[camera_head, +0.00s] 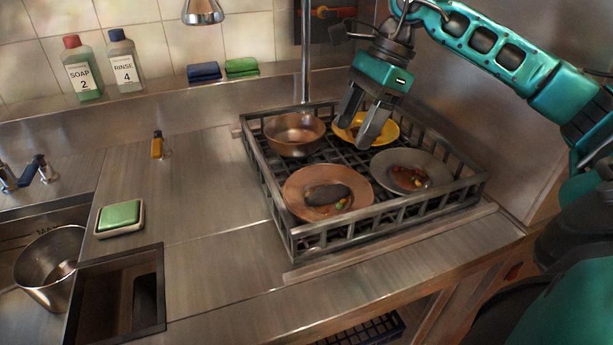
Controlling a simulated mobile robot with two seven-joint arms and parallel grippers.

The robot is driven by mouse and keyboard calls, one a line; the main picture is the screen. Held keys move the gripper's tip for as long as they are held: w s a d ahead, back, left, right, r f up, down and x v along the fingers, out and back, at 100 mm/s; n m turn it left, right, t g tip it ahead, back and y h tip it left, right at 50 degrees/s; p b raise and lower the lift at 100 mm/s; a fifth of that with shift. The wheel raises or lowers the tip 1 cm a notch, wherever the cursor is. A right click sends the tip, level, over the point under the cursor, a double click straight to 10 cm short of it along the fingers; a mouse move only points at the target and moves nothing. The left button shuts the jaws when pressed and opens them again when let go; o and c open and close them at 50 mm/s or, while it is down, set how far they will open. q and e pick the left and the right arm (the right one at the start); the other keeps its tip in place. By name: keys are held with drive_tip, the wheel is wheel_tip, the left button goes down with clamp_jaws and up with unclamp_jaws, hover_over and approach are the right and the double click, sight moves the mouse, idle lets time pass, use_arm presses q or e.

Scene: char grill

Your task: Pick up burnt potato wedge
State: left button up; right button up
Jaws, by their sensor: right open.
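My right gripper (357,133) is open and points down over the yellow plate (384,132) at the back of the dish rack. Its fingers hide part of that plate and of the dark scraps on it. A dark, elongated piece (326,195), which looks like the burnt potato wedge, lies on the brown plate (298,207) at the front left of the rack, with small green and yellow bits beside it. The gripper is behind and to the right of this piece, apart from it. My left gripper is not in view.
The dark rack (432,206) has raised slatted walls. It also holds a copper pan (293,134) and a grey plate (435,172) with red-brown scraps. A green sponge (119,214), a sink with a metal pot (48,270) and free steel counter lie left.

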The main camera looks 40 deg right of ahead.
hover_over(325, 187)
drive_tip(key=d, duration=0.2)
drive_tip(key=f, duration=0.6)
drive_tip(key=shift+s+d+f, duration=0.2)
drive_tip(key=shift+s+f, duration=0.1)
drive_tip(key=shift+s, duration=0.1)
drive_tip(key=x, duration=0.4)
drive_tip(key=shift+a+f, duration=0.2)
drive_tip(key=shift+f, duration=0.15)
drive_tip(key=shift+w+a+f, duration=0.15)
drive_tip(key=shift+f, duration=0.25)
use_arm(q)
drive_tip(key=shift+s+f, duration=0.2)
use_arm(e)
drive_tip(key=c, duration=0.9)
drive_tip(key=shift+c, duration=1.1)
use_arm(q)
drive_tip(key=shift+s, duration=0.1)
use_arm(e)
drive_tip(key=shift+r, duration=0.1)
